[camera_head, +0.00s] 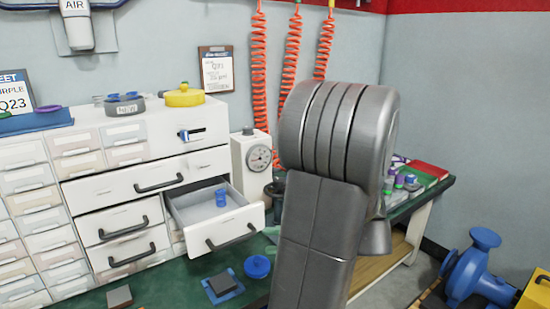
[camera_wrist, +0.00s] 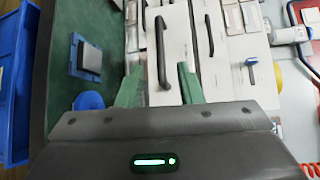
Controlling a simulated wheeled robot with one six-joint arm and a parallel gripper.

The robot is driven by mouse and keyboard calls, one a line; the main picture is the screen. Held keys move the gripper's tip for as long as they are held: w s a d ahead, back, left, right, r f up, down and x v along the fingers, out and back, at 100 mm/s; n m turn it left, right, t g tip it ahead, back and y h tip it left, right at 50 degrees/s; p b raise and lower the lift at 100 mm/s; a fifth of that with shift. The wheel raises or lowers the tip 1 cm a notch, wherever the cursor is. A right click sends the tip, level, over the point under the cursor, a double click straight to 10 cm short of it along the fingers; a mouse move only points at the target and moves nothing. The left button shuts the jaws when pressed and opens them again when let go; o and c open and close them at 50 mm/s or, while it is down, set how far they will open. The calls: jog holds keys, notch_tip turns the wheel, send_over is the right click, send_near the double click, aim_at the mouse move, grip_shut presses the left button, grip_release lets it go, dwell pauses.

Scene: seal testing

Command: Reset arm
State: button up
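My arm (camera_head: 325,215) rises through the middle of the head view, bent at a large grey joint, and hides my gripper there. In the wrist view my gripper (camera_wrist: 158,80) shows two green fingers spread apart, with no held object visible between them. Beyond the fingers are the white drawer fronts and a dark drawer handle (camera_wrist: 161,52). I cannot tell whether the fingers touch the drawer.
An open drawer (camera_head: 256,216) juts from the white cabinet, with a blue part (camera_head: 220,198) inside. A blue round part (camera_head: 257,267) and a grey block on a blue base (camera_head: 221,284) lie on the green bench. A gauge (camera_head: 259,157) and red coiled hoses (camera_head: 259,65) stand behind.

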aim_at(238, 240)
jog(key=b+x, duration=0.1)
jog(key=x, duration=0.8)
jog(key=shift+a+b, duration=0.1)
jog(key=shift+b, duration=0.2)
jog(key=shift+w+a, duration=0.25)
jog(key=shift+a, duration=0.15)
